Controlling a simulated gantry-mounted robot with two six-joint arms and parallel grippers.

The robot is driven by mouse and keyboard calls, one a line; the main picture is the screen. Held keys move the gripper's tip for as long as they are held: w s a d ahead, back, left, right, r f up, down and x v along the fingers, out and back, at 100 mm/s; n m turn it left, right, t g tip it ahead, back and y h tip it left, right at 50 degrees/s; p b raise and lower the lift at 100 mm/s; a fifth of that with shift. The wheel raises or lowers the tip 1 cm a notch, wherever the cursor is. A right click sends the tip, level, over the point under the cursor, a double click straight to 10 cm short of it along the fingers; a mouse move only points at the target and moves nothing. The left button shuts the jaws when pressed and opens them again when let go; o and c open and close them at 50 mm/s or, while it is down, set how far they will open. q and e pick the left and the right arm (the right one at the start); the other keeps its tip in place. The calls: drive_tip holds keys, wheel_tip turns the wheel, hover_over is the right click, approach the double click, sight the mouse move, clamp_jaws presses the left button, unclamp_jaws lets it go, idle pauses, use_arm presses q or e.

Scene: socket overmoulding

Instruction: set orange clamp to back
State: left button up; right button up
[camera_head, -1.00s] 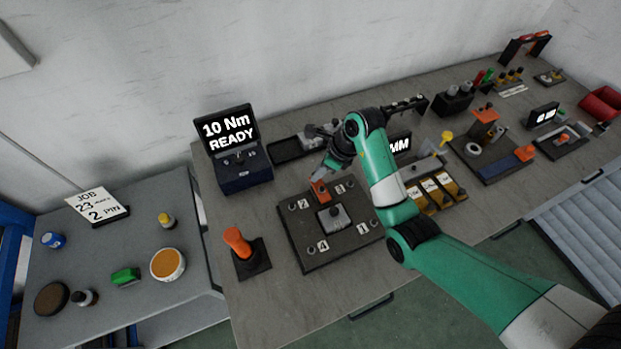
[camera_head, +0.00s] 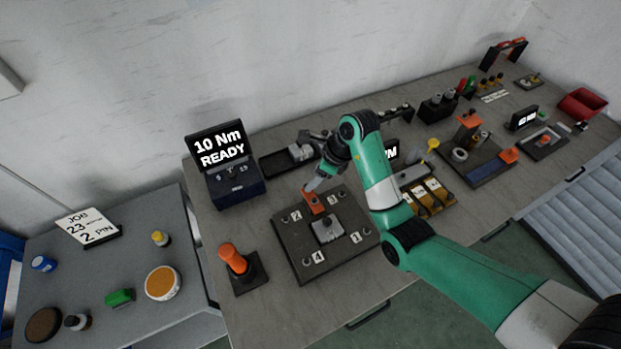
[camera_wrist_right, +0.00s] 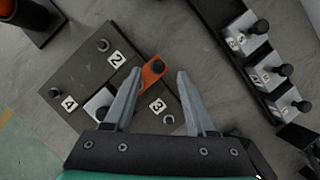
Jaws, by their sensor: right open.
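The orange clamp (camera_head: 314,202) lies at the back edge of the dark numbered plate (camera_head: 290,254), behind the grey block (camera_head: 327,230) at its middle. My right gripper (camera_head: 311,187) reaches down from behind, with its fingertips close to the clamp. In the right wrist view, the open fingers (camera_wrist_right: 158,72) stand on either side of the orange clamp (camera_wrist_right: 152,72), and one finger partly covers its left end. I cannot tell whether a finger touches it. The grey block is partly hidden behind the left finger there. My left gripper is not in view.
An orange-handled tool (camera_head: 233,259) stands left of the plate. The torque display (camera_head: 221,151) is behind it. A rack with yellow bins (camera_head: 428,196) stands to the right, beyond my right arm. The bench front below the plate is clear.

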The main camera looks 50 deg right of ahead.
drive_tip(key=p+v, duration=0.7)
drive_tip(key=v, duration=0.1)
drive_tip(key=shift+r, duration=0.35)
